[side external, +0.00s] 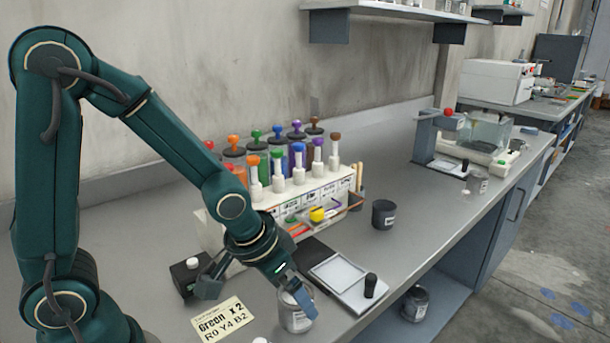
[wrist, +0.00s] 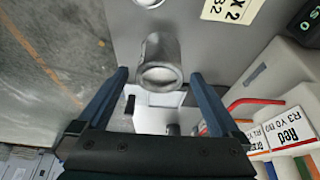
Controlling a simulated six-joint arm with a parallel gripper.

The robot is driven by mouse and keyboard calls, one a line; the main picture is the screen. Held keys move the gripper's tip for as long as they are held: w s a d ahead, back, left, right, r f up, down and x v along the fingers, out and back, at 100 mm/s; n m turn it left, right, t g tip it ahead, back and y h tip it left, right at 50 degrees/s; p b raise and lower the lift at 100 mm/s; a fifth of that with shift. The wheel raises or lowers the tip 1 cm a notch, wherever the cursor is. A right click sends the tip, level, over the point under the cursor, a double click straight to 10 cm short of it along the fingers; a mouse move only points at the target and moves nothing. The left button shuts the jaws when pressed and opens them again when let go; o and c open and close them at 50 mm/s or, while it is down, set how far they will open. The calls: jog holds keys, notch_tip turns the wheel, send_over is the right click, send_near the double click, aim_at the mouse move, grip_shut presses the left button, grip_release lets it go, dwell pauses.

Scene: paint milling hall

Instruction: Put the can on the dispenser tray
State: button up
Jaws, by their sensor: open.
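A grey metal can (side external: 296,315) with a pale label stands on the bench at the front. My gripper (side external: 258,298) is open and empty just above the bench, and one finger covers part of the can in the side view. In the wrist view, the can (wrist: 160,55) appears between the two spread fingers; I cannot tell whether either touches it. I cannot tell which surface is the dispenser tray.
A white rack (side external: 320,190) of colour-knobbed dispensers stands behind the gripper. A "Green x 2" card (side external: 223,320) lies left of the can. A dark cup (side external: 384,214) stands farther back, and another can (side external: 415,304) sits on the lower shelf.

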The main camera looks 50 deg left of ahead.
jog(key=shift+x, duration=1.7)
grip_shut()
jog(key=shift+r, duration=0.15)
